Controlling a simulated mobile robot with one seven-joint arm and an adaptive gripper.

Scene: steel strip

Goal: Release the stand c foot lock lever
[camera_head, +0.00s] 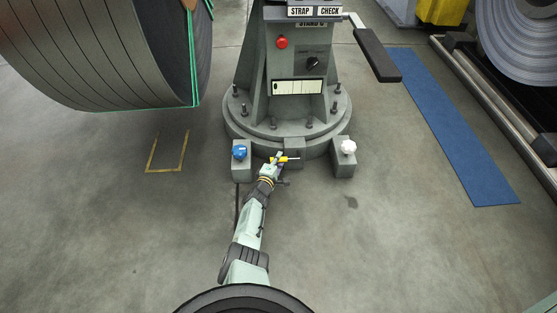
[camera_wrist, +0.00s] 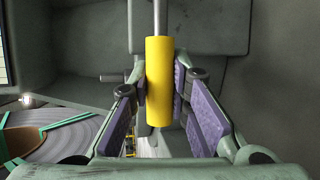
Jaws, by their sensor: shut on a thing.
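The foot lock lever (camera_wrist: 158,85) has a yellow grip on a thin metal rod. In the wrist view the grip stands between my gripper's (camera_wrist: 160,95) purple-padded fingers, which are shut on it. In the head view my gripper (camera_head: 276,160) is at the front of the grey base of stand C (camera_head: 292,125), low between two foot blocks.
A blue knob (camera_head: 239,152) sits on the left foot block and a white knob (camera_head: 348,147) on the right one. A large strip coil (camera_head: 110,50) hangs at the upper left. A blue mat (camera_head: 450,130) lies at the right. The floor in front is clear.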

